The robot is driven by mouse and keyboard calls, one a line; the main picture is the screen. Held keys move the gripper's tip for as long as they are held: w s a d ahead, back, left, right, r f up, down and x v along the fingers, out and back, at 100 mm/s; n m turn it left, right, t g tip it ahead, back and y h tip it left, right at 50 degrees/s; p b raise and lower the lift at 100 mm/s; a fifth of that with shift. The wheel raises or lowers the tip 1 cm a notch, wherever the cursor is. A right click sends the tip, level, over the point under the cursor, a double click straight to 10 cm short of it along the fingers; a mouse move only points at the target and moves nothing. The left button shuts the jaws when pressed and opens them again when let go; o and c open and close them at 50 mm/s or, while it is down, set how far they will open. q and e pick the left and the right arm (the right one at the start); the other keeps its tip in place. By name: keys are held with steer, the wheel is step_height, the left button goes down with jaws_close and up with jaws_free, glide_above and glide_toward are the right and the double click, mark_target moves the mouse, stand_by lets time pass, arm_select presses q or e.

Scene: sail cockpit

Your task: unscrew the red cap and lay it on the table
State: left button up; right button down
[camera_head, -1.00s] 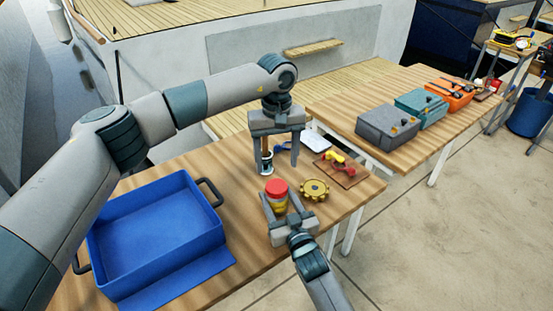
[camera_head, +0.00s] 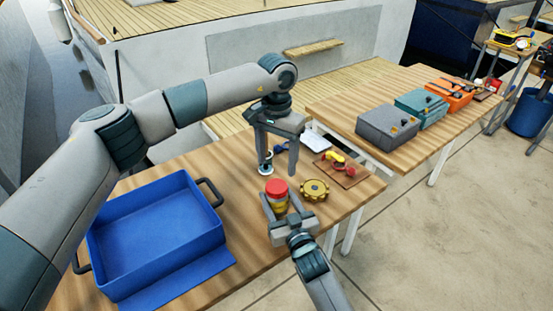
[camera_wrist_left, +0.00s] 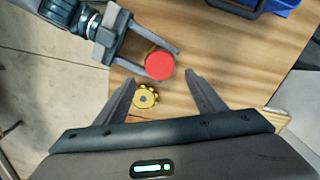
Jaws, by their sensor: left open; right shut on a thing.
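The red cap (camera_head: 277,187) sits on top of a yellowish jar (camera_head: 279,204) that stands upright on the wooden table (camera_head: 240,215). My right gripper (camera_head: 279,212) is shut on the jar from the near side, below the cap. My left gripper (camera_head: 279,170) is open and empty, pointing down, a little behind and above the cap in the head view. In the left wrist view the red cap (camera_wrist_left: 160,65) lies just beyond the open fingertips (camera_wrist_left: 160,80), not between them. The cap hides most of the jar there.
A yellow gear-like wheel (camera_head: 314,190) lies right of the jar. A blue tray (camera_head: 150,290) fills the table's left. Toolboxes (camera_head: 388,126) stand on another table.

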mark_target(277, 186)
arm_select(q)
steer(key=shift+f, duration=0.1)
steer(key=shift+f, duration=3.9)
steer(key=shift+c, duration=0.5)
steer(key=c, duration=1)
